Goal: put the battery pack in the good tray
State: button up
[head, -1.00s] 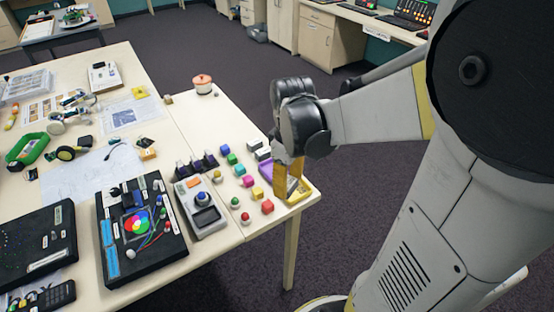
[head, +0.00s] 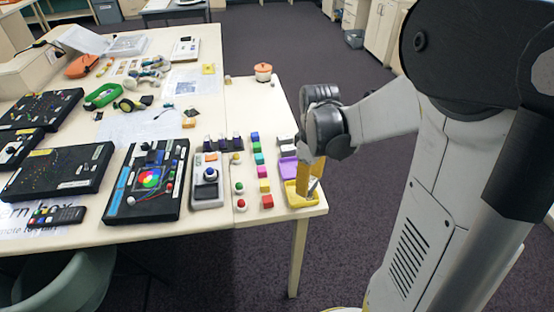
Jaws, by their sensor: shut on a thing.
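My gripper (head: 309,188), with yellow-orange fingers, points down over the yellow tray (head: 293,203) at the table's front right corner. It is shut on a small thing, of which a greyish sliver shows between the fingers. This may be the battery pack, but the fingers hide most of it. I cannot tell whether it touches the tray floor. A purple tray (head: 287,168) lies just behind the yellow one. No label shows which tray is the good one.
Coloured cubes (head: 264,186) and small balls stand left of the trays. A round pot (head: 263,72) stands at the back. Open floor lies right of the table.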

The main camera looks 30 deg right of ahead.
jog(key=w+f, duration=0.2)
jog(key=w, duration=0.1)
jog(key=shift+w+f+b, duration=0.1)
jog(key=shift+w+b, duration=0.1)
jog(key=shift+b, duration=0.2)
jog(key=shift+d+f+b, duration=0.1)
jog(key=shift+f+b, duration=0.75)
jog(key=shift+f, duration=1.1)
jog(key=shift+f, duration=0.1)
jog(key=o, duration=1.2)
jog(key=shift+c, duration=0.2)
